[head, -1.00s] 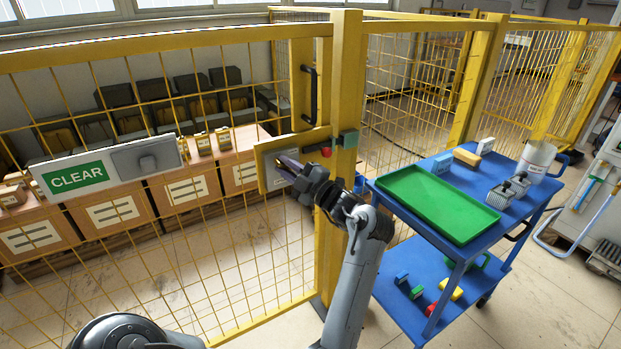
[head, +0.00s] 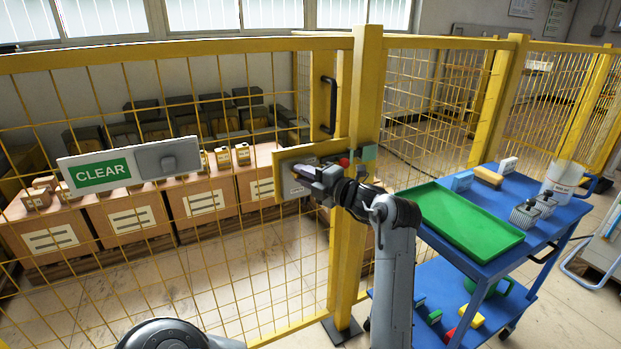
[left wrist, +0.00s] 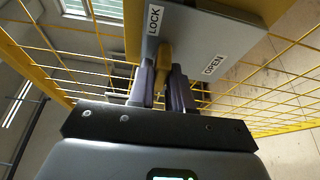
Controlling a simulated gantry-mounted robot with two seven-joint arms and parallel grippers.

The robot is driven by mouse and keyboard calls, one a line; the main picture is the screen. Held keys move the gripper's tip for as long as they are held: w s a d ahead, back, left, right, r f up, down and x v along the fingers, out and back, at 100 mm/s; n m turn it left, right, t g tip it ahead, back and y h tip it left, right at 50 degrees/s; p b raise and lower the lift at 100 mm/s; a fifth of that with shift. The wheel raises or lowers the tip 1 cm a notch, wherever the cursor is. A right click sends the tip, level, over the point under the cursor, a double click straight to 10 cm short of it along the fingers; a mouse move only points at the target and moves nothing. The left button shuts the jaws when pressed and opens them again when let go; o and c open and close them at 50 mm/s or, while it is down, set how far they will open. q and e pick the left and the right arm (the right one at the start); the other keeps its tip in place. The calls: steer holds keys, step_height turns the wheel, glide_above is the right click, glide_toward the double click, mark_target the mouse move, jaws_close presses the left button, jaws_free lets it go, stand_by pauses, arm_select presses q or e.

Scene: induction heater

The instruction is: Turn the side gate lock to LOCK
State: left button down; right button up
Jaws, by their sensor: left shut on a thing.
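The side gate lock is a grey plate (head: 290,187) on a yellow bracket beside the gate post. In the left wrist view the plate (left wrist: 195,32) carries a LOCK label (left wrist: 153,20) and an OPEN label (left wrist: 216,64). A yellow knob (left wrist: 163,62) sticks out from the plate near its edge, between my left gripper's fingers (left wrist: 162,88). My left gripper (head: 304,172) is shut on the knob. It hides much of the lock in the head view, and I cannot tell exactly which label the knob points to. My right gripper is not in view.
The yellow mesh fence and its post (head: 362,100) stand close around the lock. A black handle (head: 328,105) is above it. A CLEAR sign (head: 101,174) hangs at the left. A blue cart (head: 478,262) with a green tray (head: 455,222) stands right of my arm.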

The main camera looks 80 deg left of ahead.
arm_select(q)
steer(key=c, duration=1.1)
jaws_free()
steer(key=shift+s+a, duration=0.1)
steer(key=p+v, duration=0.3)
steer(key=v, duration=0.8)
steer(key=shift+a, duration=0.1)
